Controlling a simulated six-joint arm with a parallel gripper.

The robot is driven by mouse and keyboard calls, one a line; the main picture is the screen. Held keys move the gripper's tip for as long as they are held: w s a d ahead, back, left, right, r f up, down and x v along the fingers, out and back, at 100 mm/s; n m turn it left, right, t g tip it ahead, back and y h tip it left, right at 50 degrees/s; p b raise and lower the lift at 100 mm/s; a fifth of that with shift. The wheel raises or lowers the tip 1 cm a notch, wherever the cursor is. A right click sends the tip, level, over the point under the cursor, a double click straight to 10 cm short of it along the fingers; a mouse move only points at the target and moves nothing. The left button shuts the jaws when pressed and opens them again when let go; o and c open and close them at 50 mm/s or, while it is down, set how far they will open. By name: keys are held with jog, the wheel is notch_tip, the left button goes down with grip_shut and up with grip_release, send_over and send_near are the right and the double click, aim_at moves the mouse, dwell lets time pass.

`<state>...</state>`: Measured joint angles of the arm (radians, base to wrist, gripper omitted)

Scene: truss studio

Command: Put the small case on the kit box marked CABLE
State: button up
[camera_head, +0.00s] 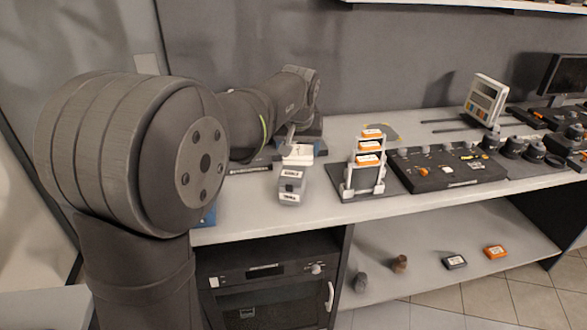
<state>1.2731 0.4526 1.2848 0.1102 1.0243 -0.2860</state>
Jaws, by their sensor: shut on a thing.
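My gripper (291,136) points down over the worktop, left of the middle, partly hidden by my own arm. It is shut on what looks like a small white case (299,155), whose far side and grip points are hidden. A grey box (291,184) with white labels stands just in front of the white case. The labels are too small to read, so I cannot tell whether one says CABLE. I cannot tell whether the white case touches the grey box or anything below it.
A rack (347,185) with several orange-and-white cases stands close on the right. A dark control panel (450,172) lies beyond it. The lower shelf (420,285) holds a black case (454,262) and an orange case (494,252). Worktop in front of the rack is clear.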

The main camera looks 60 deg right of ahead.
jog(key=s+d+m, duration=0.2)
jog(key=s, duration=0.6)
send_over(299, 177)
jog(key=a, duration=0.2)
jog(key=shift+g, duration=0.3)
jog(key=f, duration=0.6)
jog(key=shift+s+d, duration=0.2)
jog(key=shift+s, duration=0.15)
jog(key=shift+w+f, duration=0.15)
jog(key=shift+f, duration=1.9)
jog(key=shift+f, duration=0.15)
jog(key=o, duration=1)
jog(key=v, duration=1.2)
jog(key=shift+a, duration=0.1)
